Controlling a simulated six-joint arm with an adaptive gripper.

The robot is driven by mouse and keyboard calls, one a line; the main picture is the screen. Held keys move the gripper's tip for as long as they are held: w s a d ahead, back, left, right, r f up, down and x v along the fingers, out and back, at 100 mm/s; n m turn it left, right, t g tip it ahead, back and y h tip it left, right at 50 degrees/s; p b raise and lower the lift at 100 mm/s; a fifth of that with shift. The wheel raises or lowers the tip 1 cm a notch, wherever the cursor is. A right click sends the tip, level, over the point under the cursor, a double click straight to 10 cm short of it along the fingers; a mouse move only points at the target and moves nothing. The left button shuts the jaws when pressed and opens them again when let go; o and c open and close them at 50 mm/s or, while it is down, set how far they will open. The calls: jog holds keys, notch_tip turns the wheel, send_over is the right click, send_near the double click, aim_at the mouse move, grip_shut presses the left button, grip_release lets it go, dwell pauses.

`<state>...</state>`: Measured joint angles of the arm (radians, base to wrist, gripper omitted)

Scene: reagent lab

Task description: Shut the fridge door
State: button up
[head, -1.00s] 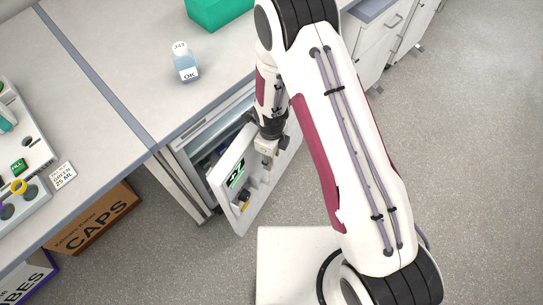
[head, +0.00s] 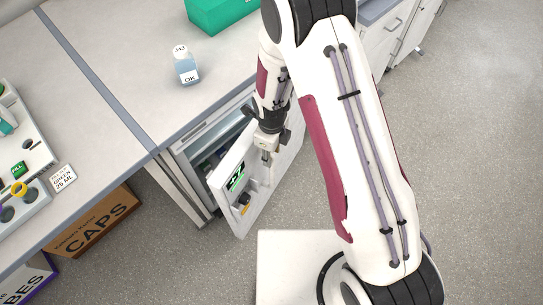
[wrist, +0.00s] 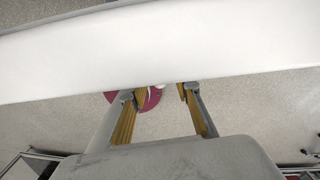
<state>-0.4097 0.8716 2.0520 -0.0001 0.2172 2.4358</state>
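The white fridge door (head: 256,193) stands open under the bench in the head view. The fridge (head: 205,160) shows a dark, partly filled interior. My gripper (head: 266,156) points down at the door's upper part, overlapping it in the picture; I cannot tell whether it touches. In the wrist view my gripper's two fingers (wrist: 162,98) are apart with floor visible between them. A broad white band, probably the door (wrist: 160,50), crosses beyond the fingertips.
The bench top (head: 110,80) overhangs the fridge and carries a labelled bottle (head: 185,66) and a green box (head: 218,12). A CAPS carton (head: 95,222) stands on the floor left of the fridge. Open floor (head: 470,150) lies to the right.

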jog(key=shift+r, duration=3.6)
